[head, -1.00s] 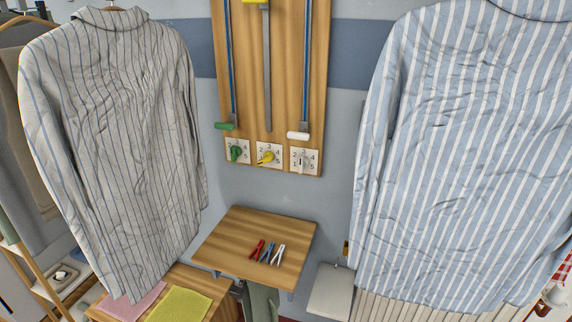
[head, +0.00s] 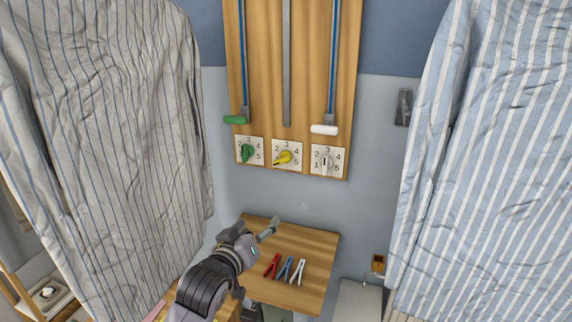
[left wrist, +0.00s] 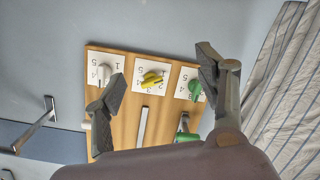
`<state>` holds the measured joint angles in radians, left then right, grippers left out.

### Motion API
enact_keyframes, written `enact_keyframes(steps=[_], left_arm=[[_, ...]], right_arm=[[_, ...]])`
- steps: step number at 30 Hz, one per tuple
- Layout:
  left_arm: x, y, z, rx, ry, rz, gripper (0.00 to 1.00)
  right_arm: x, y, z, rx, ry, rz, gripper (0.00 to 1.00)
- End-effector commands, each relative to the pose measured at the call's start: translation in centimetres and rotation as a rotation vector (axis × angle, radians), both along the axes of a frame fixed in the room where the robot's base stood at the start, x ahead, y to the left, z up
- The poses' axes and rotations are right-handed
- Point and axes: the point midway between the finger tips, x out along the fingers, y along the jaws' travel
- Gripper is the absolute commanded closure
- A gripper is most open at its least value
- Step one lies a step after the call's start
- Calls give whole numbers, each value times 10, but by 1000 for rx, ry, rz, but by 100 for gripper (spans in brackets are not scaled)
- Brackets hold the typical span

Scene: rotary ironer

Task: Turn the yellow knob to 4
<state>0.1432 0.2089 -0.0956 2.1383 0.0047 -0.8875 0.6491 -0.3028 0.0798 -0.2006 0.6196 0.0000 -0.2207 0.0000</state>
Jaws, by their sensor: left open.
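The yellow knob (head: 284,158) sits on the middle white dial plate at the foot of the wooden wall board. Its handle points to the lower left, where it covers part of the dial; 3, 4 and 5 show. In the left wrist view, which is upside down, the yellow knob (left wrist: 152,80) appears between my two spread fingers, farther off and untouched. My left gripper (head: 258,228) is open and empty, below the board and above the small wooden shelf. My right gripper is not in view.
A green knob (head: 247,153) and a white knob (head: 325,162) flank the yellow one closely. A green handle (head: 236,119) and a white handle (head: 324,129) hang above. Red, blue and white pegs (head: 286,268) lie on the shelf (head: 318,252). Striped shirts hang at both sides.

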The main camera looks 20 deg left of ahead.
Motion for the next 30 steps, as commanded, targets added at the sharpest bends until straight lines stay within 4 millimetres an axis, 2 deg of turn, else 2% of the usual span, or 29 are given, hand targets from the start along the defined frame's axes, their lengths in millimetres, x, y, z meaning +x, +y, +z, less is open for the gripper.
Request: enact_keyframes(steps=[1,3,7,11,14,30], left_arm=[[8,2,26,-30,-67,3,35],[13,3,52,-65,-130,4,35],[18,3,75,-99,-186,3,35],[28,3,78,-103,-190,2,35],[44,2,78,-101,-189,2,35],[142,-2,77,-100,-187,2,35]], right_arm=[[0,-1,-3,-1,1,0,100],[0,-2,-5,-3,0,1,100],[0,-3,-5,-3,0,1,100],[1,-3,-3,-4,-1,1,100],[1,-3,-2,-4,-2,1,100],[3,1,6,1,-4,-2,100]])
